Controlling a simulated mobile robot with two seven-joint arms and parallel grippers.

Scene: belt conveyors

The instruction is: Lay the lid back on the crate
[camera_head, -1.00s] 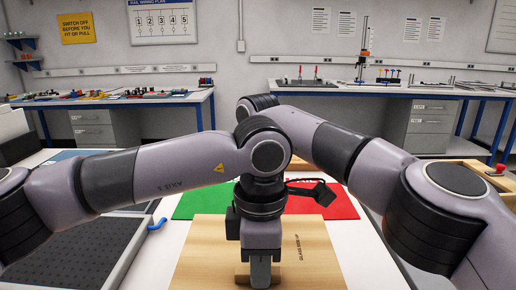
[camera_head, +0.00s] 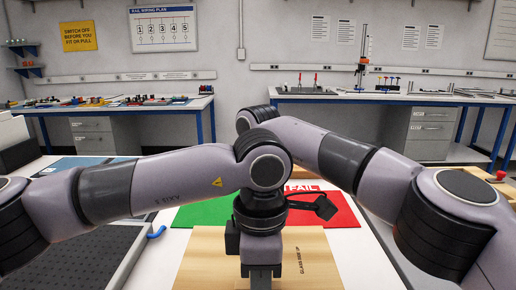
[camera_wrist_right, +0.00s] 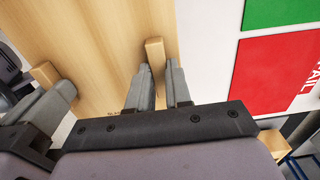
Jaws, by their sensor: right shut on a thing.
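The lid is a light wooden board (camera_head: 205,262) with printed lettering, at the front middle of the head view; it also fills the upper left of the right wrist view (camera_wrist_right: 90,50). My right gripper (camera_wrist_right: 158,75) is shut on a wooden bar handle (camera_wrist_right: 154,50) of the lid. This gripper is hidden behind my left arm in the head view. My left gripper (camera_head: 262,275) is down at the lid's nearer handle (camera_wrist_right: 45,72); its finger is beside that handle, but its grip is unclear. I cannot make out the crate; the lid may cover it.
A green mat (camera_head: 205,212) and a red FAIL mat (camera_head: 340,208) lie beyond the lid on a white table (camera_head: 350,250).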

